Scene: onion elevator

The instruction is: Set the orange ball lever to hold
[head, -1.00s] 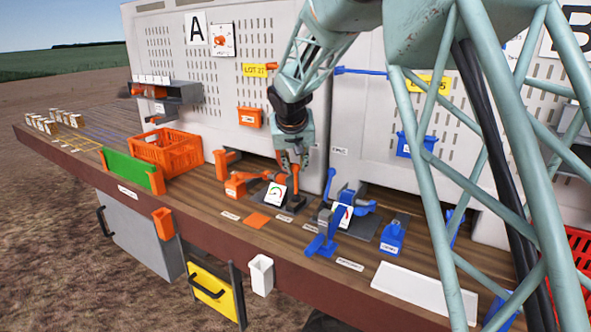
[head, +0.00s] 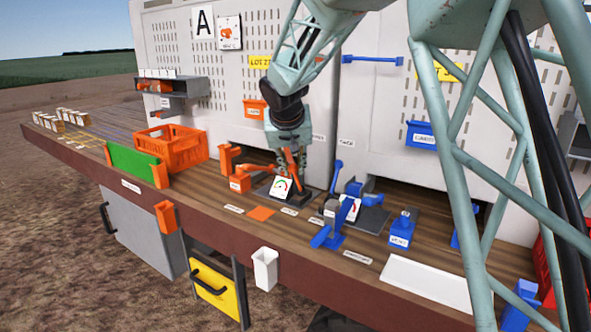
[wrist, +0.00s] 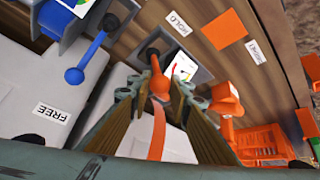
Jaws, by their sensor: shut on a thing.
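The orange ball lever (head: 290,160) rises from a dark base (head: 297,196) on the bench, in front of the grey panel. In the head view its top leans a little to the left. My gripper (head: 288,151) is around its upper part from above. In the wrist view the orange ball (wrist: 160,85) sits between the fingers of my gripper (wrist: 160,95), which are shut on it.
A gauge card (head: 281,187) and an orange clamp-like device (head: 241,181) stand left of the lever. A blue ball lever (head: 337,170) and a blue device (head: 340,213) stand to the right. An orange square (head: 262,213) lies flat in front. An orange crate (head: 172,150) is further left.

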